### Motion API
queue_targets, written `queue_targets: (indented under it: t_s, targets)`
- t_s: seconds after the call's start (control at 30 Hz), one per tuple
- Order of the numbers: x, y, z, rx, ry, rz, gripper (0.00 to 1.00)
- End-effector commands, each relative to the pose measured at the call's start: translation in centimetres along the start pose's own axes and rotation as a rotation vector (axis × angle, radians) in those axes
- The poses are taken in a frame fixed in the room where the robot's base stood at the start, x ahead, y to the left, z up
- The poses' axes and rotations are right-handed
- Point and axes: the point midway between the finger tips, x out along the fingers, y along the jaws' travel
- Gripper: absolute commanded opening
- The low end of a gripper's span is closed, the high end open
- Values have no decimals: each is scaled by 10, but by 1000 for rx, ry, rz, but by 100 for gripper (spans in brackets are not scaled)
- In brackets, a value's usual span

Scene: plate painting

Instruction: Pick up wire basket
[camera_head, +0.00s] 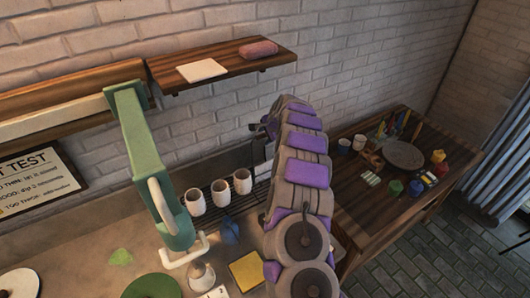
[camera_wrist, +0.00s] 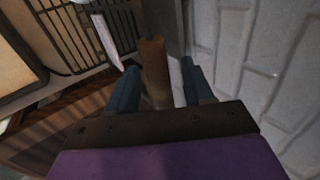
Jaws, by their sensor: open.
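A dark wire grid (camera_wrist: 72,40) fills the upper left of the wrist view, with a thin pale piece (camera_wrist: 106,42) against it. It may be part of the wire basket; its full shape is hidden. In the head view, a dark wire structure (camera_head: 240,203) shows around the cups by the wall, partly hidden by my arm. My gripper (camera_head: 262,128) is near the wall, above that structure and below the shelf. In the wrist view, my gripper (camera_wrist: 159,70) is open, its fingers apart. A brown upright strip (camera_wrist: 154,75) shows between them, with no clear grip on it.
White cups (camera_head: 220,192) stand left of my arm. A green lever machine (camera_head: 150,165) rises further left. A wooden shelf (camera_head: 225,66) with a pink item (camera_head: 258,49) is above. A wooden table (camera_head: 350,208) with paints and a dark round plate (camera_head: 404,155) stands right.

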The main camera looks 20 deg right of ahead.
Motion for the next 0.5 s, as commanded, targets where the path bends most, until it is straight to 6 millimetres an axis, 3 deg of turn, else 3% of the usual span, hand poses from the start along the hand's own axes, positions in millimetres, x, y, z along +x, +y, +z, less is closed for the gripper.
queue_targets:
  t_s: [0.23, 0.5]
  targets:
    - [1, 0, 0, 0, -1, -1, 51]
    - [1, 0, 0, 1, -1, 0, 25]
